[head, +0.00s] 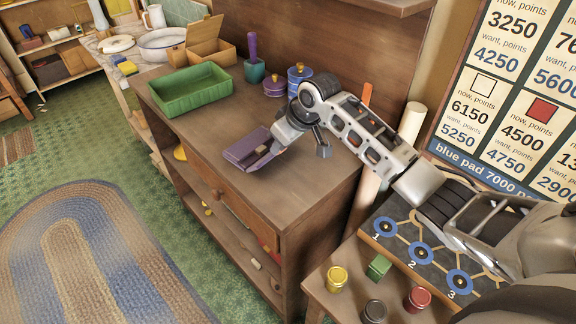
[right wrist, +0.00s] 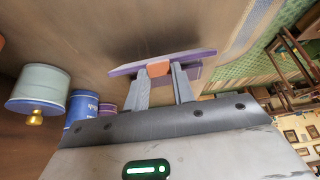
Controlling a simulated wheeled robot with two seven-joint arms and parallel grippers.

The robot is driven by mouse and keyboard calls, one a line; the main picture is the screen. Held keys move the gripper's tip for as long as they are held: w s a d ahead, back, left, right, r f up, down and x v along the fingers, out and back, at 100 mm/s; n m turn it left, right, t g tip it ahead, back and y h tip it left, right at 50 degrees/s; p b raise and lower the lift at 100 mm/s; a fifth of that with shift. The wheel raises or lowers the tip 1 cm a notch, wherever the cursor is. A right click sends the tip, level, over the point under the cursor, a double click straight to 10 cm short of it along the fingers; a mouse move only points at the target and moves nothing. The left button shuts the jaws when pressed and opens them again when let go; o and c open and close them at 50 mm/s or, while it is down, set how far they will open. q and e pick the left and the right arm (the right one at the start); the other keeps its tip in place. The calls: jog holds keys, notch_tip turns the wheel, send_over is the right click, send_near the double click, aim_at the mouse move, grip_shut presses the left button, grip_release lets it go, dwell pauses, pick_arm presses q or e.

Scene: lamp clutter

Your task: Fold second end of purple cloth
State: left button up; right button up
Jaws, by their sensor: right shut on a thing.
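The purple cloth (head: 240,152) lies on top of the wooden cabinet, near its front edge, and looks like a flat folded piece. In the right wrist view the cloth (right wrist: 200,57) shows as a thin purple strip across the fingertips. My right gripper (head: 268,147) reaches the cloth from the right. In the right wrist view its two fingers (right wrist: 160,79) are closed around a small orange block-like piece (right wrist: 159,68) at the cloth; I cannot tell if this is part of the cloth. The gripper hides part of the cloth's right side. My left gripper is not in view.
A green tray (head: 190,92) stands at the left of the cabinet top (head: 310,190). Purple (head: 274,87) and blue (head: 298,75) canisters stand behind the gripper. A cardboard box (head: 207,45) stands at the back. The cabinet top right of the cloth is clear.

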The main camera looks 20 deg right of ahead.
jog(key=shift+w+a+r+g+h, duration=0.3)
jog(key=shift+w+r+g+h, duration=0.2)
jog(key=shift+g, duration=0.2)
jog(key=shift+w+g, duration=0.2)
jog(key=shift+g, duration=0.2)
jog(key=shift+w+a+r+g+h, duration=0.25)
jog(key=shift+w+g, duration=0.2)
jog(key=shift+g, duration=0.05)
jog(key=shift+w+a+r+g+h, duration=0.25)
jog(key=shift+w+g, duration=0.15)
jog(key=shift+g, duration=0.1)
jog(key=shift+d, duration=0.1)
